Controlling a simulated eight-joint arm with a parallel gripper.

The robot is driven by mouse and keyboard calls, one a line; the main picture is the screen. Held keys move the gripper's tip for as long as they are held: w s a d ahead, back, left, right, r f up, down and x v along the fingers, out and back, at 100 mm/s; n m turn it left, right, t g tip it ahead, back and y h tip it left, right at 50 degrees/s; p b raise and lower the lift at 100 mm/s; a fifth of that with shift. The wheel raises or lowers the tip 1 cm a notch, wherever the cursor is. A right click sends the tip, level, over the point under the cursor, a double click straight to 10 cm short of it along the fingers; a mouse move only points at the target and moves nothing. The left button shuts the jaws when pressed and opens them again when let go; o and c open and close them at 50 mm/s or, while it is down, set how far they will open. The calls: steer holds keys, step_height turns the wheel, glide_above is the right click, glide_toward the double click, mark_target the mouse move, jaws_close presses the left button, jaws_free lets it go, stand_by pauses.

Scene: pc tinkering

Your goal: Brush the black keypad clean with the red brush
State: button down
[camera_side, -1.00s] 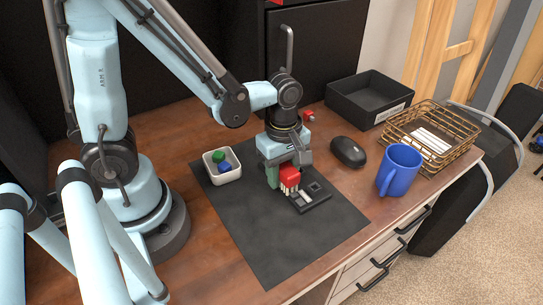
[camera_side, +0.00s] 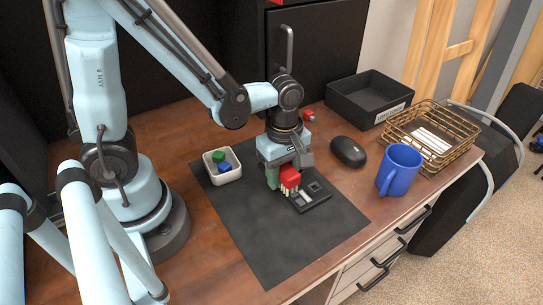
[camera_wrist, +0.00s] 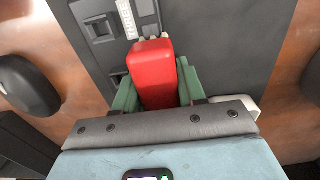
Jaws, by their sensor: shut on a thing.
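My gripper (camera_side: 280,178) is shut on the red brush (camera_side: 290,176), with its pale bristles pointing down. In the wrist view the red brush (camera_wrist: 151,72) sits between the green fingers of my gripper (camera_wrist: 157,88). The black keypad (camera_side: 314,193) lies on the dark mat, and the bristles are at its left end; I cannot tell whether they touch it. The keypad (camera_wrist: 92,14) also shows in the wrist view beyond the brush, partly hidden by it, with a pale strip and square recesses.
A white tray (camera_side: 226,178) with a green and a blue block stands left on the mat (camera_side: 272,253). A black mouse (camera_side: 348,152), a blue mug (camera_side: 400,170), a wire basket (camera_side: 466,131) and a black bin (camera_side: 352,106) stand to the right. The mat's front is clear.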

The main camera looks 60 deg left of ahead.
steer(key=shift+a+r, duration=0.1)
steer(key=shift+a, duration=0.55)
steer(key=shift+r, duration=1)
